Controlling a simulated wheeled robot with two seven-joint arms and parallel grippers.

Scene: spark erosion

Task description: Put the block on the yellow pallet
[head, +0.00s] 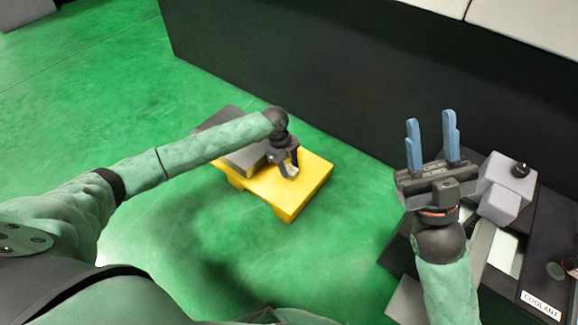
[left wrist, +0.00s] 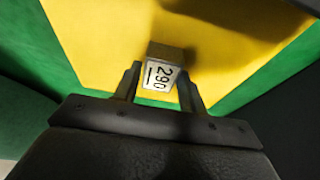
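The yellow pallet (head: 307,187) lies on the green floor in the middle of the head view, and its yellow top (left wrist: 100,40) fills much of the left wrist view. My left gripper (head: 290,170) is over the pallet's right half, pointing down. Its fingers (left wrist: 160,90) are closed around a small metal block (left wrist: 168,53) with a white label reading 290. The block (head: 291,173) is low over the pallet top; whether it touches is unclear. My right gripper (head: 431,122), with blue fingers, is open and empty, away at the right.
A larger grey block (head: 247,158) is on the pallet's left part, partly hidden by my left arm. A dark wall (head: 330,90) runs behind. A black bench (head: 545,235) with a grey fixture (head: 503,188) and COOLANT label stands at the right. Green floor is clear in front.

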